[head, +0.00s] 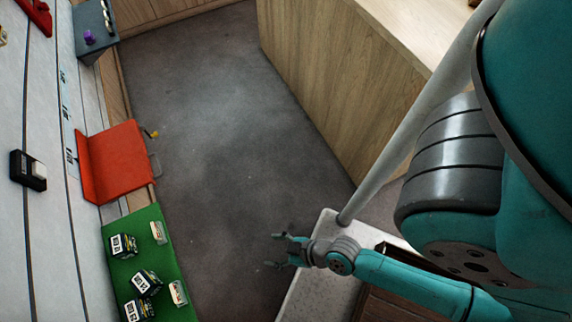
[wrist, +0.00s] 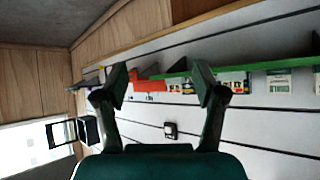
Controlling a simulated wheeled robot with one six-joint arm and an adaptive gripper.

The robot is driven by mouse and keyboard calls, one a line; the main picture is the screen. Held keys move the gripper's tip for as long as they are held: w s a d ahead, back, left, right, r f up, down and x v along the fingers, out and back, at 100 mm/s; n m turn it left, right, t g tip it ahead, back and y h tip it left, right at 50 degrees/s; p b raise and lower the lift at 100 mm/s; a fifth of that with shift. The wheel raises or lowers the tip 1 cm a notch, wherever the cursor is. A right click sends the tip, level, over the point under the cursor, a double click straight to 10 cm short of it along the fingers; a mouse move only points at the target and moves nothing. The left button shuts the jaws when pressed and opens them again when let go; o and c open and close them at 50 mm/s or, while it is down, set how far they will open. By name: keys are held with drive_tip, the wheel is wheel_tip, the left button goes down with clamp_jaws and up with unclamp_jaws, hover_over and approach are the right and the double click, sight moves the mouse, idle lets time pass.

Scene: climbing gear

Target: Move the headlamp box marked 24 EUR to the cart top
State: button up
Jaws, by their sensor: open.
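Several small dark boxes with white labels, one of them here (head: 146,283), stand on a green shelf (head: 189,300) at the lower left of the head view. Their printed numbers are too small to read surely, so I cannot tell which is marked 24 EUR. My gripper (head: 275,250) is open and empty, out over the floor to the right of the shelf and apart from it. In the wrist view my open fingers (wrist: 159,80) frame the distant wall; the green shelf (wrist: 285,65) shows beyond them. A pale speckled top (head: 318,285), perhaps the cart top, lies beneath my forearm.
A red shelf (head: 118,160) and a grey shelf (head: 92,46) line the left wall farther back. A dark wall device (head: 28,170) hangs there. A wooden counter (head: 335,95) stands at the upper right. Grey floor (head: 205,110) is clear between.

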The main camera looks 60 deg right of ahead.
drive_tip(key=s+d+r+t+h, duration=0.1)
drive_tip(key=s+d+r, duration=0.1)
drive_tip(key=r, duration=0.4)
drive_tip(key=s+d+r+m+t+h, duration=0.1)
drive_tip(key=s+r, duration=0.1)
drive_tip(key=r, duration=0.4)
drive_tip(key=shift+s+d+r, duration=0.15)
drive_tip(key=shift+s+d, duration=0.2)
drive_tip(key=shift+s, duration=0.05)
drive_tip(key=shift+o, duration=1)
wheel_tip(320, 180, up, 11)
drive_tip(key=s+t, duration=0.1)
drive_tip(key=t, duration=0.1)
drive_tip(key=shift+s+d+m+t, duration=0.15)
drive_tip(key=shift+s+m+t, duration=0.2)
drive_tip(key=shift+m+t, duration=0.05)
drive_tip(key=shift+o, duration=0.9)
drive_tip(key=shift+r, duration=0.35)
